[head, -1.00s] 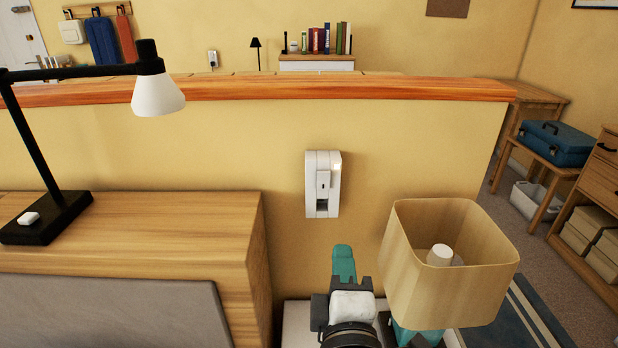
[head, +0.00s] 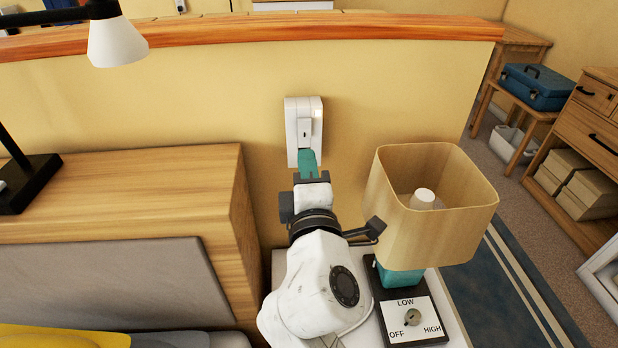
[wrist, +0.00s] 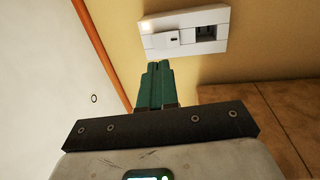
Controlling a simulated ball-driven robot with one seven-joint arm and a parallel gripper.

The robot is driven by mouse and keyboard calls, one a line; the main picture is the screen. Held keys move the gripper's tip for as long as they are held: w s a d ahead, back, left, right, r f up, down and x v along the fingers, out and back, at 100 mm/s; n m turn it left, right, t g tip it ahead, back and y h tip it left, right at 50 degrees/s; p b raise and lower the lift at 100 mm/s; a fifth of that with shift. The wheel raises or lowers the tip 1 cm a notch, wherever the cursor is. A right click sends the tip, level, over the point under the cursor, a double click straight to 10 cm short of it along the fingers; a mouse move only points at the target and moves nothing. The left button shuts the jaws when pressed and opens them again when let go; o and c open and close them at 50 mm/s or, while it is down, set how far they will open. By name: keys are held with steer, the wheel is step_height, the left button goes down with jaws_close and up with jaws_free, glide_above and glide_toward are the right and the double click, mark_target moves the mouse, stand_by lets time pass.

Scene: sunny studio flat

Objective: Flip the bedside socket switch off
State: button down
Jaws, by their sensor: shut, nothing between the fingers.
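The white bedside socket (head: 291,125) is fixed to the low yellow wall. Its raised switch piece (head: 304,130) has a small dark mark; I cannot tell which way it is set. In the wrist view the socket (wrist: 212,18) lies just beyond my fingers, with the switch piece (wrist: 167,40), a dark recess and a small glowing light (wrist: 147,27) at one end. My gripper (head: 307,158) has teal fingers, shut and empty. In the head view its tips overlap the socket's lower end. In the wrist view the tips (wrist: 158,66) sit close to the plate's edge; contact is unclear.
A lamp with a square wooden shade (head: 433,225) stands right of my arm, above a LOW/HIGH/OFF dial (head: 412,317). The wooden headboard (head: 130,190) is to the left. A black desk lamp with a white shade (head: 117,42) stands on it. Open wall lies around the socket.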

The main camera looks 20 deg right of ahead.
mark_target(302, 123)
steer(key=x, duration=0.7)
steer(key=shift+w+p, duration=0.2)
steer(key=shift+p, duration=0.1)
steer(key=p, duration=0.2)
steer(key=r+p, duration=0.1)
steer(key=p, duration=0.1)
steer(key=shift+w+d+r+g, duration=0.15)
steer(key=shift+w+g, duration=0.1)
steer(key=shift+g, duration=0.15)
steer(key=shift+f, duration=0.35)
steer(key=shift+s, duration=0.1)
